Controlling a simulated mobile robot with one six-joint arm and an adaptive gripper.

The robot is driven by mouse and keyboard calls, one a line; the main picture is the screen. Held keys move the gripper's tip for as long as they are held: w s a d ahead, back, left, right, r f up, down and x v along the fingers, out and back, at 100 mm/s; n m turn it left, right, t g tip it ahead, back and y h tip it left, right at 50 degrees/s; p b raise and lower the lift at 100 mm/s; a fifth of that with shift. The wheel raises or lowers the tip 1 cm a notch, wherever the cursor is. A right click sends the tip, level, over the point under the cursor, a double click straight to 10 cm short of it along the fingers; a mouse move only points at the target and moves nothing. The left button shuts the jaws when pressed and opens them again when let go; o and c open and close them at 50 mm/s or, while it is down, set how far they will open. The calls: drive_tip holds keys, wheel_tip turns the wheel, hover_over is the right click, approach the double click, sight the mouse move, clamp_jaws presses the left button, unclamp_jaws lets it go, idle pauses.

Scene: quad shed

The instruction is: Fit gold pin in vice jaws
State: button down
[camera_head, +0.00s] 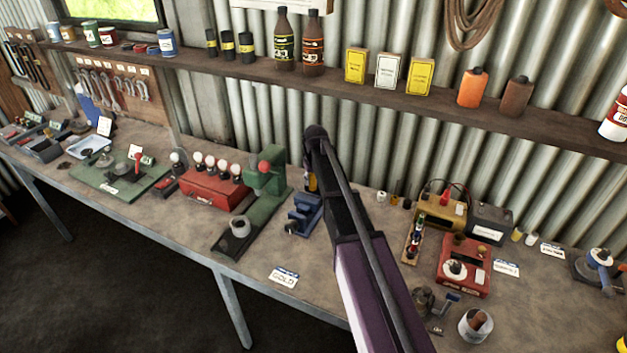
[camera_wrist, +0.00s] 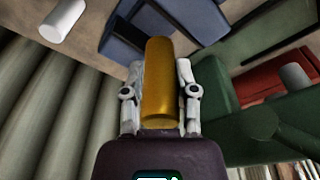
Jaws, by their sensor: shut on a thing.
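The gold pin (camera_wrist: 160,100) is a smooth gold cylinder in the wrist view. My gripper (camera_wrist: 158,72) is shut on it, with one pale finger on each side. The pin's far end overlaps the blue vice (camera_wrist: 190,18) in the picture. I cannot tell whether it is between the jaws or above them. In the head view the blue vice (camera_head: 303,216) stands on the bench to the left of my arm. My arm hides most of my gripper there. A card reading "GOLD" (camera_head: 284,278) lies in front of the vice.
A green press (camera_head: 262,190) stands close to the left of the vice; it also shows in the wrist view (camera_wrist: 225,115). A red box (camera_head: 213,188) is beyond it. A shelf (camera_head: 420,100) runs along the corrugated wall behind. Bare bench (camera_head: 320,300) lies in front.

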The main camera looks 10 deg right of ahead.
sight(312, 186)
drive_tip(key=shift+f+b, duration=1.55)
drive_tip(key=shift+b, duration=0.05)
idle(1.1)
drive_tip(key=shift+c, duration=1.5)
unclamp_jaws()
drive_tip(key=o, duration=0.3)
drive_tip(key=shift+r, duration=0.2)
drive_tip(key=shift+r+p, duration=3.35)
drive_tip(key=shift+p, duration=0.2)
